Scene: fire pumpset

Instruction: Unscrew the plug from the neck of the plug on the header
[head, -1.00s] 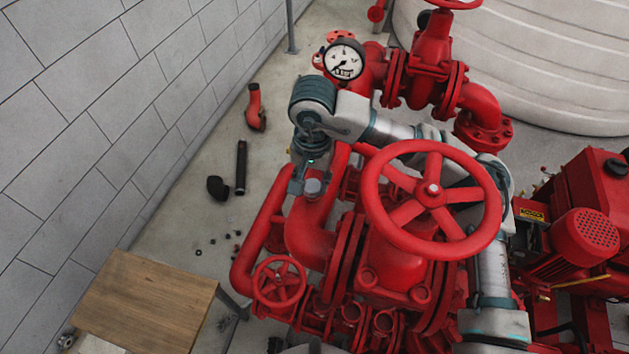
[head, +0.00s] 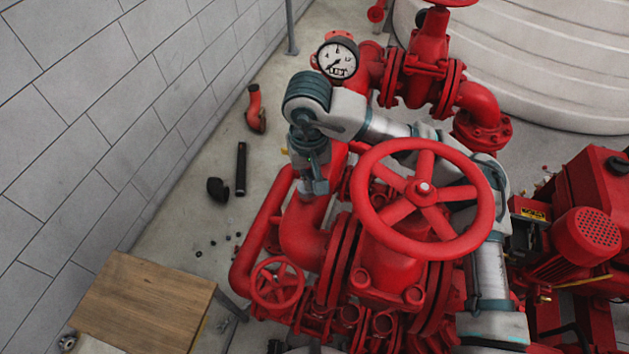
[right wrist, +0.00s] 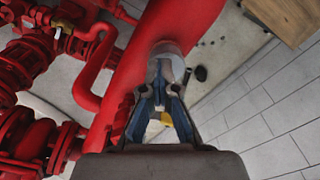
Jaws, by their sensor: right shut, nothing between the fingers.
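The silver round plug (head: 306,187) sits on top of the red header pipe (head: 304,232) in the head view, partly covered by my right gripper (head: 316,180). In the right wrist view the plug (right wrist: 168,47) is pale and round, just beyond the fingertips of my right gripper (right wrist: 166,70), against the red pipe (right wrist: 165,25). The fingers are shut with nothing held between them. Whether they touch the plug I cannot tell. The neck under the plug is hidden. My left gripper is in no view.
A large red handwheel (head: 424,192) stands close to the right of my right gripper. A pressure gauge (head: 337,60) is behind it. A wooden table (head: 145,305) is at lower left. Loose pipe pieces (head: 240,168) lie on the open floor by the wall.

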